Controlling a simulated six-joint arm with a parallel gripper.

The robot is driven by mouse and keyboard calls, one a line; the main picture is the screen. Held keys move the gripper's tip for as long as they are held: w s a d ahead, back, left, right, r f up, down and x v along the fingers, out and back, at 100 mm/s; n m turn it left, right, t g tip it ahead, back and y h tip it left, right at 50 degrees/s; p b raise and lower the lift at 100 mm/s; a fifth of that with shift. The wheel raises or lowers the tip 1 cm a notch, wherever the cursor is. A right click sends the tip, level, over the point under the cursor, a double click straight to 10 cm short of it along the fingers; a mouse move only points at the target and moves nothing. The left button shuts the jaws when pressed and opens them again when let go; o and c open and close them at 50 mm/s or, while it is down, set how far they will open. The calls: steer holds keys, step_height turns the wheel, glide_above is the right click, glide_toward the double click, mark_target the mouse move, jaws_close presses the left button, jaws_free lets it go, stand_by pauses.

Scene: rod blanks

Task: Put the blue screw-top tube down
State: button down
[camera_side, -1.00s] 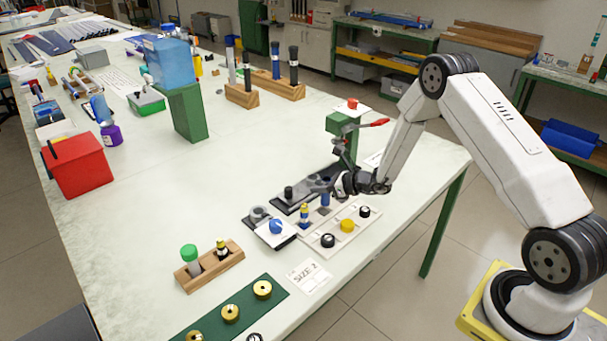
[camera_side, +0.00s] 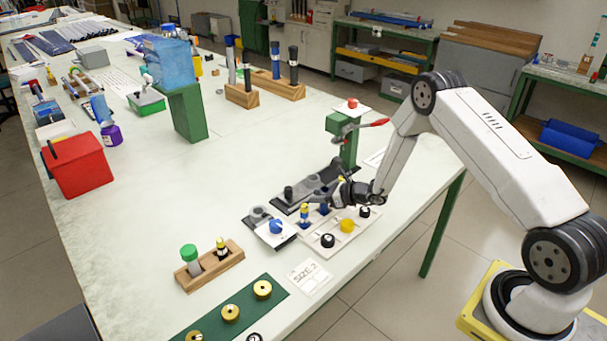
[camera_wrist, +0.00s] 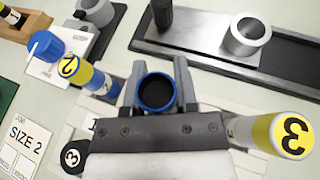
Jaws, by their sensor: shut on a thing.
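The blue screw-top tube (camera_wrist: 157,92) is upright between my gripper's fingers, its top open with a blue rim and dark inside. My gripper (camera_wrist: 157,85) is shut on it. In the side view my gripper (camera_side: 335,194) is low over the pale tray (camera_side: 330,232), and the tube (camera_side: 324,208) shows partly beneath it. Its bottom is hidden, so I cannot tell whether it touches the tray. A blue cap (camera_wrist: 46,45) sits apart on a white card marked FREE; it also shows in the side view (camera_side: 275,227).
A yellow-and-blue tube marked 2 (camera_wrist: 80,72) stands close left of my gripper, a yellow-topped one marked 3 (camera_wrist: 285,135) close right. A dark metal fixture (camera_wrist: 220,45) lies behind. A green stand with a red lever (camera_side: 345,135) rises behind my gripper.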

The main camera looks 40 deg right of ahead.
steer(key=shift+c, duration=1.9)
jaws_free()
steer(key=shift+r, duration=0.1)
steer(key=shift+v, duration=0.85)
steer(key=v, duration=1)
steer(key=shift+r, duration=0.15)
